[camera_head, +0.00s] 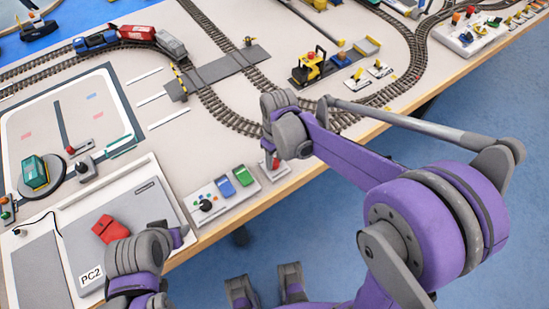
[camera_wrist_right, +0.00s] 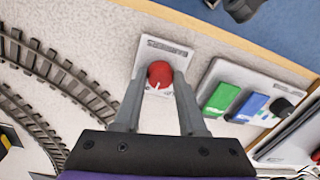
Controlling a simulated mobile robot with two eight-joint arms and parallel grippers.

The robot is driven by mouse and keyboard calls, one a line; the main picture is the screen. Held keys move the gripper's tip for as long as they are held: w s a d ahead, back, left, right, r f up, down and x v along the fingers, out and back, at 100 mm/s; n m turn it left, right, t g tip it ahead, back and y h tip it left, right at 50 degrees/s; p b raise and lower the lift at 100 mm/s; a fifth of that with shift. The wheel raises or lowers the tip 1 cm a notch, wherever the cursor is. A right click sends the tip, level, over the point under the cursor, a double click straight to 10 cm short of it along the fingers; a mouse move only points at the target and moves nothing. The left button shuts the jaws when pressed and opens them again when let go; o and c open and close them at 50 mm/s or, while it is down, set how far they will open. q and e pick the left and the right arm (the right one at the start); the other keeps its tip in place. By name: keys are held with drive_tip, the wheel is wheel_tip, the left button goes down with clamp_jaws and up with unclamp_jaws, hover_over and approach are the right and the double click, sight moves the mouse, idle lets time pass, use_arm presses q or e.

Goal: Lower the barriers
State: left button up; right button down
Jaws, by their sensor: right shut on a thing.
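A barrier (camera_head: 179,80) with yellow and black stripes stands at the level crossing (camera_head: 222,66), its pole tilted upward. A second small yellow-and-black barrier post (camera_head: 249,41) stands at the crossing's far side. A small panel with a red-knobbed lever (camera_head: 275,172) sits at the table's front edge. In the right wrist view the red knob (camera_wrist_right: 159,74) is between the fingertips of my right gripper (camera_wrist_right: 160,88), which is shut on it. In the head view my right wrist partly hides the lever.
Beside the lever is a control box (camera_head: 224,193) with green and blue switches and a black joystick. A toy train (camera_head: 130,36) stands on the track left of the crossing.

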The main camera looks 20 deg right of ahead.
sight(277, 161)
use_arm(q)
drive_tip(key=shift+f, duration=0.2)
use_arm(e)
drive_tip(key=m, duration=0.3)
drive_tip(key=shift+m, duration=0.4)
use_arm(q)
drive_tip(key=shift+f+b, duration=0.15)
drive_tip(key=shift+b, duration=0.15)
use_arm(e)
drive_tip(key=shift+m, duration=1.8)
drive_tip(key=shift+c, duration=2.3)
unclamp_jaws()
use_arm(q)
drive_tip(key=shift+r+p, duration=0.65)
drive_tip(key=shift+r, duration=0.05)
use_arm(e)
wheel_tip(277, 161, up, 11)
drive_tip(key=shift+d, duration=0.3)
drive_tip(key=shift+s+f, duration=0.1)
